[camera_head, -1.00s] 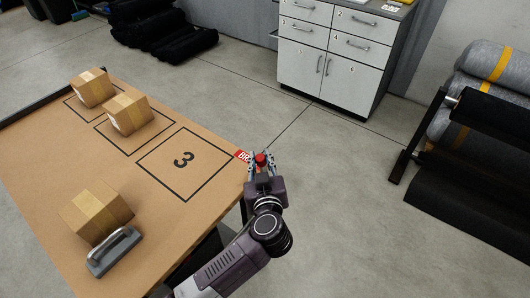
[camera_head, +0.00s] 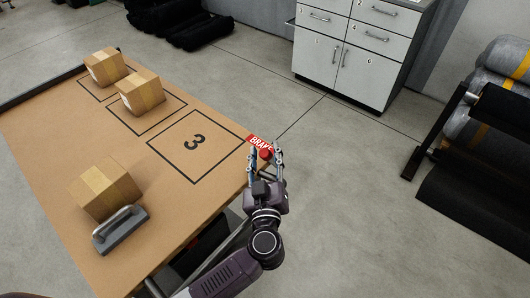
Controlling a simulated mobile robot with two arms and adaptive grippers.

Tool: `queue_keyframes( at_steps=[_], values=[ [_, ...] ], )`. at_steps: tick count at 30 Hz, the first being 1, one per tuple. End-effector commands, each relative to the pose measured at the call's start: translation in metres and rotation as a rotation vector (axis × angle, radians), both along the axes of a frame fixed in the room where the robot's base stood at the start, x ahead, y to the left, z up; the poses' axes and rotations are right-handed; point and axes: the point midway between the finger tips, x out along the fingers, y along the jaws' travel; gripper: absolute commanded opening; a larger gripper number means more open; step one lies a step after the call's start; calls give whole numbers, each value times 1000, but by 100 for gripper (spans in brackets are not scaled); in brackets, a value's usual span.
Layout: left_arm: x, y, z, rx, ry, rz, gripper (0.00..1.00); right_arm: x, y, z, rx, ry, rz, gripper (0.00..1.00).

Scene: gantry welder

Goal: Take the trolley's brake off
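The trolley (camera_head: 55,160) has a brown top with marked squares. At its right corner is a red knob (camera_head: 265,153) beside a red label (camera_head: 258,141) reading "BRAKE", partly covered. My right gripper is not in view.
Two cardboard boxes (camera_head: 141,92) stand on the far squares; square 3 (camera_head: 213,157) is empty. A third box (camera_head: 112,182) and a grey handled block (camera_head: 121,232) are near the front. Floor is clear right of the trolley, before a cabinet (camera_head: 352,62) and roll rack (camera_head: 452,120).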

Motion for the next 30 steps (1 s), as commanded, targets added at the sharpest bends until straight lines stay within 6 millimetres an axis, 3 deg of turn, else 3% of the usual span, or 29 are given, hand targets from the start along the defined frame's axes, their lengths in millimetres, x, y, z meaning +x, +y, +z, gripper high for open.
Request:
queue_keyframes(
  at_steps=[11, 24, 30],
  values=[
    [-6, 0, 0, 0, 1, 1, 39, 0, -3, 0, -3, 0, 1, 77],
    [-88, -7, 1, 0, 3, 0, 39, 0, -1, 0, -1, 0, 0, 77],
    [-113, -9, 2, 1, 2, 2, 39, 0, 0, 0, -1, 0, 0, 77]
  ],
)
